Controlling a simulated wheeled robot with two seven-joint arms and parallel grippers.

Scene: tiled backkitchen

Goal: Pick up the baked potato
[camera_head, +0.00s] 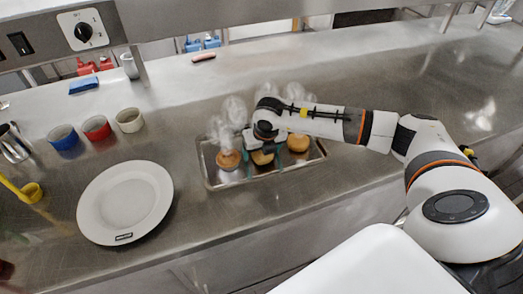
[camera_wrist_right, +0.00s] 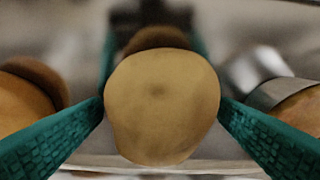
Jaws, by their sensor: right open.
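The baked potato (camera_head: 262,157) is the middle one of a row in a metal tray (camera_head: 270,175), partly hidden by my gripper in the head view. In the right wrist view the round, tan potato (camera_wrist_right: 162,105) fills the centre. My right gripper (camera_head: 266,155) reaches down over it with green fingers. The fingers (camera_wrist_right: 162,112) are open, one on each side of the potato, very close to its sides; I cannot tell whether they touch it. My left gripper is not in view.
Other brown items sit in the tray to the left (camera_head: 228,160) and right (camera_head: 298,142), with steam-like puffs above. A white plate (camera_head: 125,203), blue (camera_head: 63,137), red (camera_head: 96,128) and white (camera_head: 129,120) bowls stand left. The counter at right is clear.

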